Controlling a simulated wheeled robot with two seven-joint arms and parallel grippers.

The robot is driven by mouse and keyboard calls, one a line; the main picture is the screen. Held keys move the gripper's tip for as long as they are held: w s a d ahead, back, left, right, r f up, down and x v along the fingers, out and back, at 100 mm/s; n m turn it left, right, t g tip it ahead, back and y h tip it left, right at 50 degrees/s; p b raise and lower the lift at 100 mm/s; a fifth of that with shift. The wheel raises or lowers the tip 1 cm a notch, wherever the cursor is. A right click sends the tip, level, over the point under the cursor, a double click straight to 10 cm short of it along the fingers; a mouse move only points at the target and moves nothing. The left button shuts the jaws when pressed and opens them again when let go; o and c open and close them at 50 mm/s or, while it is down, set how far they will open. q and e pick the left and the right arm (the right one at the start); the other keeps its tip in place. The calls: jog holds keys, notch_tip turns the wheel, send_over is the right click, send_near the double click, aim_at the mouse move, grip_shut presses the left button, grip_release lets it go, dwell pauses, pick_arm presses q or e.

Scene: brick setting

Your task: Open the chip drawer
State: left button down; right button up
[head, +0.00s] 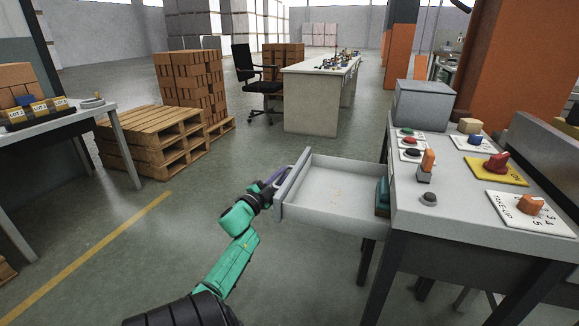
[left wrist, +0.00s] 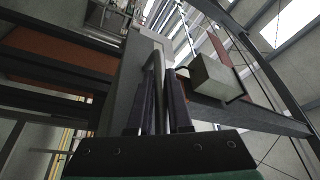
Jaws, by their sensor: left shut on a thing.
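The chip drawer (head: 335,200) is pulled well out from the left side of the grey control bench, and its pale inside shows. A teal thing (head: 382,194) lies at its inner end, by the bench. My left gripper (head: 268,187) is at the outer face of the drawer front. In the left wrist view the fingers (left wrist: 158,105) are shut around the upright bar of the drawer handle (left wrist: 159,75). In the head view the gripper mostly hides the handle. My right gripper is in neither view.
The control bench (head: 440,215) carries several buttons, knobs and a grey box (head: 422,104). A table (head: 60,122) with lot bins stands at the left. Wooden pallets (head: 150,140) stand behind. Floor around the drawer's left side is clear.

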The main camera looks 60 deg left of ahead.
pick_arm(q)
jog(key=shift+f, duration=0.1)
jog(key=c, duration=0.8)
grip_release()
jog(key=shift+c, duration=0.2)
jog(key=shift+s, duration=0.1)
jog(key=shift+s, duration=0.15)
jog(key=p+v, duration=0.2)
jog(key=v, duration=1.2)
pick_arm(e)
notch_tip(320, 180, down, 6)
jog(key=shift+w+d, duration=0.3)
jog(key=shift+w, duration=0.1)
pick_arm(q)
jog(key=shift+f, duration=0.1)
